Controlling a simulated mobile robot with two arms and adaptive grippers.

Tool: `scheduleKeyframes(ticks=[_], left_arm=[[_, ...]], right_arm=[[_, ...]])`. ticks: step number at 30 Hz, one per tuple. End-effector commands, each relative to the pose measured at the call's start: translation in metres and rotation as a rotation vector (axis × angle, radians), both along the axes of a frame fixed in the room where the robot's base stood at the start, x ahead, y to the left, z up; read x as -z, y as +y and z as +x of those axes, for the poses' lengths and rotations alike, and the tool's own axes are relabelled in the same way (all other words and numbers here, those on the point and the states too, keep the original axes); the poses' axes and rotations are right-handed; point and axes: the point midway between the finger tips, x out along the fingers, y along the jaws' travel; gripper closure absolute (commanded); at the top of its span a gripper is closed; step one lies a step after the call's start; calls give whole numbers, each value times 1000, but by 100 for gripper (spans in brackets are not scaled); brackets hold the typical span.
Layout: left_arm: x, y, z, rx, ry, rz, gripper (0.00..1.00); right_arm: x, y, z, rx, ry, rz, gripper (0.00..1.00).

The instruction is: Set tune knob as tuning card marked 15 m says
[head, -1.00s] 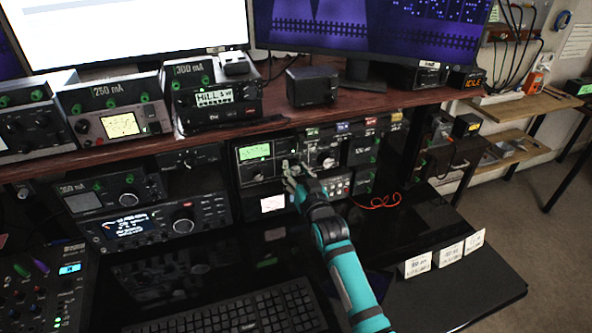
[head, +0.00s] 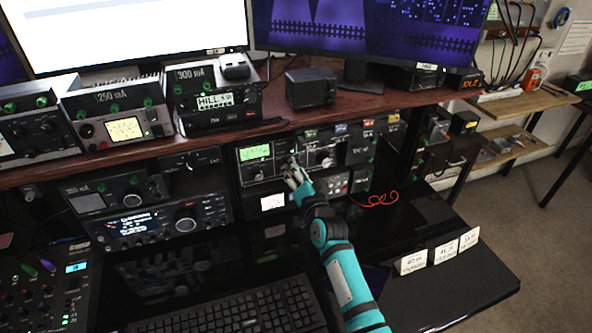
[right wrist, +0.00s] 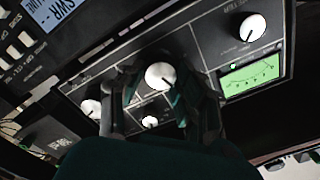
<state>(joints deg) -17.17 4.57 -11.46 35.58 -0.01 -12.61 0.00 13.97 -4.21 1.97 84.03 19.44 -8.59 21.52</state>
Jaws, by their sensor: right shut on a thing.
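The tuner panel (head: 246,182) stands under the wooden shelf, with a lit green meter (head: 254,152). My right gripper (head: 294,172) is at the middle of this panel and hides the knob there. In the right wrist view its dark fingers (right wrist: 158,92) are shut around a white knob (right wrist: 160,76). Whether this is the tune knob cannot be read. Its pointer setting is not clear. Three white cards stand at the front right: left card (head: 411,261), middle card (head: 446,251) and right card (head: 469,239). Their print is too small to read. My left gripper is out of view.
Another white knob (right wrist: 252,27) sits beside the meter in the right wrist view, and a smaller white knob (right wrist: 150,122) is close to my fingers. A keyboard (head: 240,312) lies in front. A red cable (head: 376,199) lies right of the panel. The wooden shelf (head: 372,106) overhangs the panel.

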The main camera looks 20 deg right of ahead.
Motion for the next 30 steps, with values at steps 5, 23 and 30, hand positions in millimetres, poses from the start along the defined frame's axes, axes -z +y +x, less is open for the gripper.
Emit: scheduleKeyframes(ticks=[5,23,30], left_arm=[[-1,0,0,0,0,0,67],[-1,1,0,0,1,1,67],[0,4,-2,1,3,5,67]], right_arm=[[1,0,0,0,2,27,98],[1,0,0,0,2,29,43],[1,0,-1,1,2,29,43]])
